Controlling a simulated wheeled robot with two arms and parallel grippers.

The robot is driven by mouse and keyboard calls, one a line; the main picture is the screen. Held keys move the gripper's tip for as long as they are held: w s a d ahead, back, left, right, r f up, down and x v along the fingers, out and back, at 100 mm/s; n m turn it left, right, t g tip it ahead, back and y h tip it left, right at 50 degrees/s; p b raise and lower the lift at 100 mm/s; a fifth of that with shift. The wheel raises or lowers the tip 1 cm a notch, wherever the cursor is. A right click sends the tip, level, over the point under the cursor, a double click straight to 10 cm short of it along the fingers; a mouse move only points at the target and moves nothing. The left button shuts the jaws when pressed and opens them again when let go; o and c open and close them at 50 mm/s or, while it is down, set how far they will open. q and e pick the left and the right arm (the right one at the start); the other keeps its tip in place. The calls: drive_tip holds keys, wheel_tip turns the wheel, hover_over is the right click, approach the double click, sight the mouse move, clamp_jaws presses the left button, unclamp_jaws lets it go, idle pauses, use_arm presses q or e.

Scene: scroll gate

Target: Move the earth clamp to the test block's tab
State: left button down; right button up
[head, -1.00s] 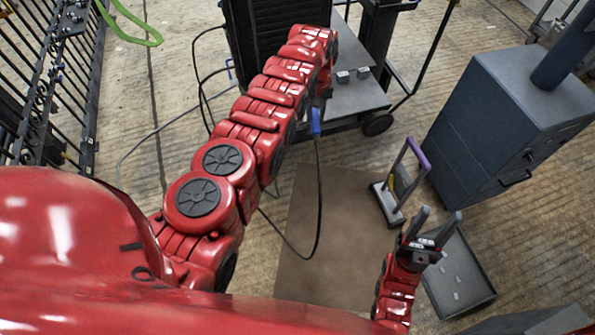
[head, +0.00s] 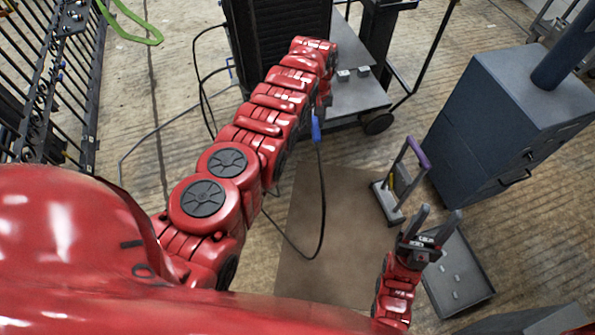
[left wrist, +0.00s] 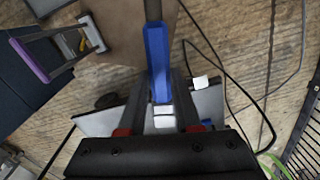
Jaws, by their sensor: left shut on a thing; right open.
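The earth clamp (left wrist: 157,60) is blue and sits between the fingers of my left gripper (left wrist: 158,82) in the left wrist view. My left gripper is shut on it. In the head view my left arm hides most of that gripper, and only the clamp's blue handle (head: 316,130) shows below the arm, with a black cable hanging from it. Small pale blocks (head: 343,75) lie on a grey cart shelf (head: 355,98); I cannot tell whether one is the test block, and no tab is clear. My right gripper (head: 438,216) is open and empty at lower right.
A grey stand with a purple handle (head: 419,154) and a grey tray (head: 462,270) are close to my right gripper. A dark blue cabinet (head: 500,125) stands at right. A black gate (head: 40,80) is at left.

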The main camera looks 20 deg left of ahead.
use_arm(q)
drive_tip(key=shift+s+f, duration=0.25)
drive_tip(key=shift+f, duration=0.15)
drive_tip(key=shift+s+f+n+p, duration=0.15)
drive_tip(key=shift+f+p, duration=0.05)
drive_tip(key=shift+f, duration=0.4)
drive_tip(key=shift+s+f+n+p, duration=0.15)
drive_tip(key=shift+f, duration=0.45)
drive_tip(key=shift+s+a+f+n+p, duration=1.2)
drive_tip(key=shift+s+f, duration=2.9)
drive_tip(key=shift+f, duration=2.65)
drive_tip(key=w+a+b, duration=0.4)
drive_tip(key=w+b, duration=0.1)
drive_tip(key=b, duration=0.4)
drive_tip(key=shift+w+a+b, duration=0.3)
drive_tip(key=shift+w, duration=0.1)
